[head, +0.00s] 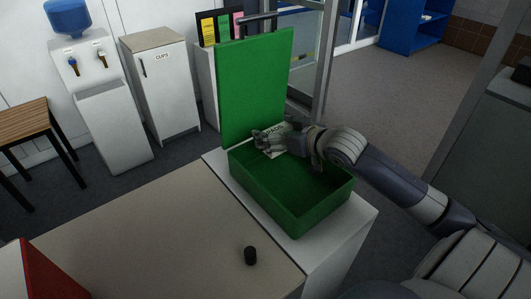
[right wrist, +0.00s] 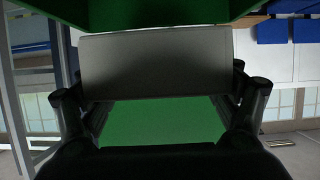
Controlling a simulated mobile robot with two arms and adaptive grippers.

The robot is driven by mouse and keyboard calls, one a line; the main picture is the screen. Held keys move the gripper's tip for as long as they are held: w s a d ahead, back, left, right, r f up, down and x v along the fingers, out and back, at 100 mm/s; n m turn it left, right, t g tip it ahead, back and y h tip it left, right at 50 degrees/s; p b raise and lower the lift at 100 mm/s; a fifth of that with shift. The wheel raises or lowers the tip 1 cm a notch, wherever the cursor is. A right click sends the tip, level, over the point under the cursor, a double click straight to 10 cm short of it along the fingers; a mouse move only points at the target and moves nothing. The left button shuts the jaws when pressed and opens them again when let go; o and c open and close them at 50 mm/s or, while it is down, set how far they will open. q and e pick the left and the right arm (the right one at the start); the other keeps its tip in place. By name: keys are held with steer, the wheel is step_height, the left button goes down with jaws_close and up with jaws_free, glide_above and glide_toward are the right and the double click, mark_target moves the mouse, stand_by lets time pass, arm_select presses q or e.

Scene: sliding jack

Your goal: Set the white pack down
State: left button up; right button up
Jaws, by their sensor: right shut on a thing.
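My right gripper (head: 262,139) is shut on the white pack (head: 275,149) at the back of an open green box (head: 295,227). The pack shows dark print in the head view, and my fingers hide part of it. In the right wrist view the pack (right wrist: 155,63) spans between my two fingers, with green surfaces above and below it. The green lid (head: 252,88) stands upright behind the box. I cannot tell whether the pack touches the box. My left gripper is not in view.
The box stands on a white stand (head: 345,240) beside a beige table top (head: 150,235). A white cups cabinet (head: 163,85) and a water dispenser (head: 105,110) stand behind. The visible box floor looks empty.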

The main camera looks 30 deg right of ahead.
steer(key=w, duration=0.3)
steer(key=shift+w+a+r+p, duration=0.15)
steer(key=shift+w+r+p, duration=0.1)
steer(key=shift+p, duration=0.15)
step_height(320, 180, down, 8)
steer(key=shift+w+r+p, duration=0.15)
steer(key=shift+r+p, duration=0.05)
steer(key=shift+p, duration=0.3)
step_height(320, 180, down, 4)
steer(key=shift+r+p, duration=0.1)
steer(key=shift+p, duration=0.2)
steer(key=shift+w, duration=0.15)
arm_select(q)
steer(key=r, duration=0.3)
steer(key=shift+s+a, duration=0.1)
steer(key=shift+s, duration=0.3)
arm_select(e)
steer(key=shift+f, duration=0.3)
steer(key=o, duration=1)
